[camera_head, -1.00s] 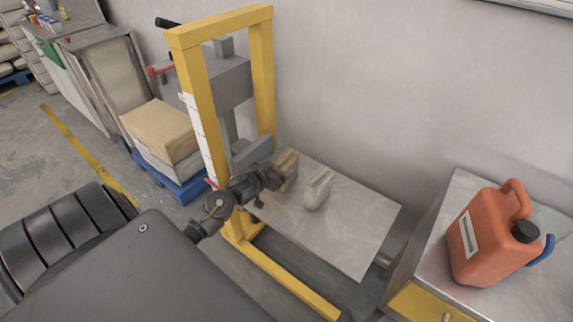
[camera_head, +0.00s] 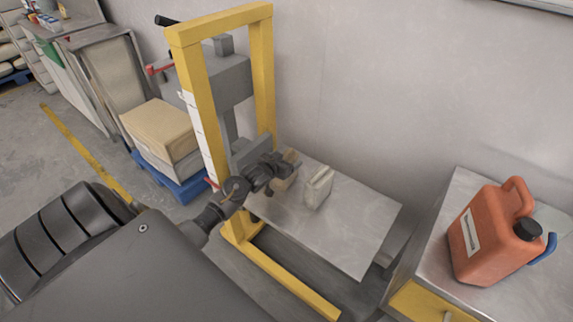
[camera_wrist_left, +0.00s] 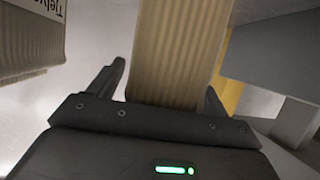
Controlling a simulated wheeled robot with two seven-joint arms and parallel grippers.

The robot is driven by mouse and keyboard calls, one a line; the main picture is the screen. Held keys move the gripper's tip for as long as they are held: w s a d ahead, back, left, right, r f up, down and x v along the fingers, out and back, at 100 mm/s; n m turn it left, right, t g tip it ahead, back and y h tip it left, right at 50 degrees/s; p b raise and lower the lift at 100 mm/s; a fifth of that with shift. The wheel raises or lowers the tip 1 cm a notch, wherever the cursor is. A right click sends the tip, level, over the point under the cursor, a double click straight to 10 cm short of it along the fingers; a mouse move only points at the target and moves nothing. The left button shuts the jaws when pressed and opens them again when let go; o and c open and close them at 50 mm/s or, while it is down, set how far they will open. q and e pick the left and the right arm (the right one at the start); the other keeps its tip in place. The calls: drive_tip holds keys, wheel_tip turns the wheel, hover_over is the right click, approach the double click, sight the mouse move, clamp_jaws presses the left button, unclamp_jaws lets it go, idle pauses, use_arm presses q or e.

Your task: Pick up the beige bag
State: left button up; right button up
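The beige bag (camera_head: 291,158) stands on the metal table, partly hidden behind my left gripper (camera_head: 281,172). In the left wrist view, the ribbed beige bag (camera_wrist_left: 172,45) reaches in between the two spread fingers of my left gripper (camera_wrist_left: 165,88). Small gaps show between the fingers and its sides, so the gripper looks open around it. My right gripper is in neither view.
A paler bag (camera_head: 318,187) stands just right of the beige one; in the left wrist view a bag with printed lettering (camera_wrist_left: 30,40) is at upper left. A yellow-framed press (camera_head: 263,75) rises behind and left. An orange canister (camera_head: 487,240) stands on the right-hand counter. The table's front right is clear.

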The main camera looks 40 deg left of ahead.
use_arm(q)
clamp_jaws()
idle(0.3)
